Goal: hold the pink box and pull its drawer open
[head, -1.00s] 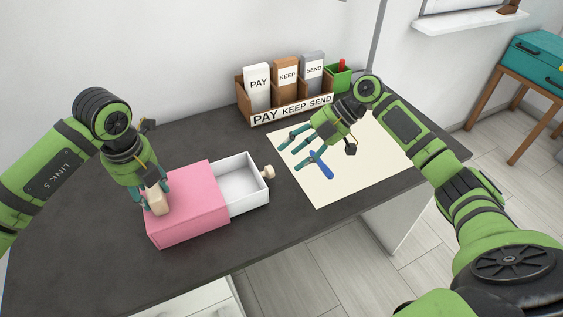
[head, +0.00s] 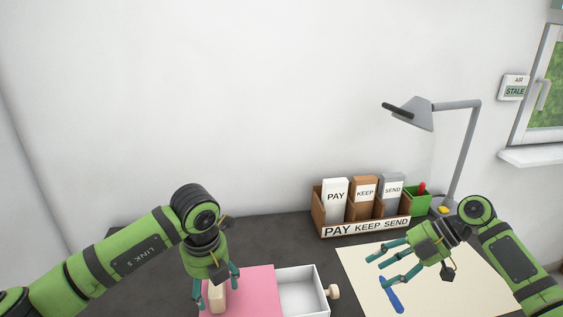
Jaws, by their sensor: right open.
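The pink box (head: 252,290) lies on the dark desk at the bottom of the head view, its lower part cut off. Its white drawer (head: 301,291) stands out to the right, open and empty as far as I see, with a round wooden knob (head: 333,292). My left gripper (head: 216,288) points down, its fingers around the beige block-like grip (head: 217,299) on top of the box; it appears shut on that grip. My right gripper (head: 391,260) is open and empty, right of the knob and apart from it, above the cream sheet.
A blue slim object (head: 391,295) lies on the cream sheet (head: 365,258) below my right gripper. A wooden sorter (head: 318,214) labelled PAY KEEP SEND stands behind, beside a green holder (head: 417,204). A grey lamp (head: 468,150) rises at right. Bare desk (head: 265,237) lies behind the box.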

